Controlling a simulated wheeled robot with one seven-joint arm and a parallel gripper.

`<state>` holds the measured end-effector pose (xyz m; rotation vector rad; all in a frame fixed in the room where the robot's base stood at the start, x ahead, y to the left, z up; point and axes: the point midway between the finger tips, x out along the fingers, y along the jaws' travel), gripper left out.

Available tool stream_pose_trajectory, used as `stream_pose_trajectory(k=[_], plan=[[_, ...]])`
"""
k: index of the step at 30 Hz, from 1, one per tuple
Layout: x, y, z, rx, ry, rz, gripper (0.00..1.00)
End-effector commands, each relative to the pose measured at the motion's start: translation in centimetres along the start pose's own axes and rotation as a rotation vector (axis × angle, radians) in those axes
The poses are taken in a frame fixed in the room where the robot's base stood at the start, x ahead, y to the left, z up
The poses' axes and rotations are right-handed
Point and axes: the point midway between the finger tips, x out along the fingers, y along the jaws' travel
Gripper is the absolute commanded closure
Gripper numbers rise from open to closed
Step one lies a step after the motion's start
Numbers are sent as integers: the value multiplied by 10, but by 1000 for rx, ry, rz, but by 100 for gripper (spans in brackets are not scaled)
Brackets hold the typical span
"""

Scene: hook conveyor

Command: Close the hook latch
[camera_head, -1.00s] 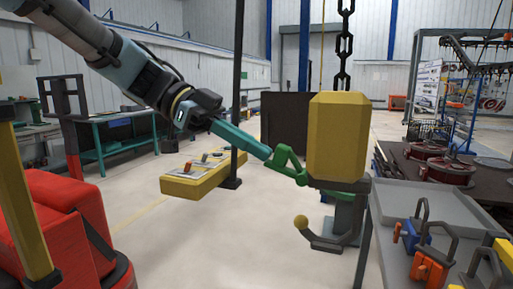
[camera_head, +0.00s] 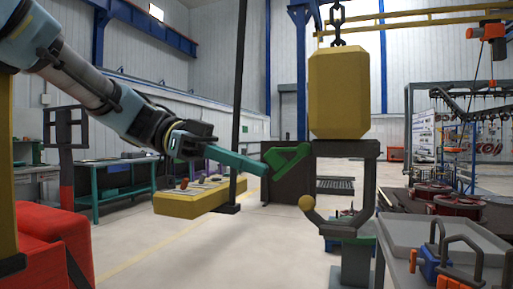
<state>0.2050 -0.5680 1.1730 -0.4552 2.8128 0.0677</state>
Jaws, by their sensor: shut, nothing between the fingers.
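The dark hook (camera_head: 368,188) hangs from a yellow block (camera_head: 338,92) on a chain, right of centre. A yellow ball (camera_head: 306,202) caps its tip. The green latch (camera_head: 288,158) is a loop at the hook's upper left. It points out to the left, away from the tip, so the hook's mouth is open. My gripper (camera_head: 264,167), teal and narrow, is shut and empty. Its tip is at the latch's left end. I cannot tell whether they touch.
A grey tray table (camera_head: 430,236) with small padlock-like parts stands at the lower right. A yellow control box (camera_head: 195,203) with a dark post is at the left. A red machine (camera_head: 50,240) fills the lower left. Open floor lies between.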

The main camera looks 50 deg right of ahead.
Motion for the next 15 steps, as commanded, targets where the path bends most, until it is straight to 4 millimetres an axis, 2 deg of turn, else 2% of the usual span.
stream_pose_trajectory(k=[1,4,12,15], plan=[[5,0,13,3,-2,-1,100],[10,0,22,-2,43,1,100],[27,0,35,0,290,2,100],[33,0,37,3,279,1,100]])
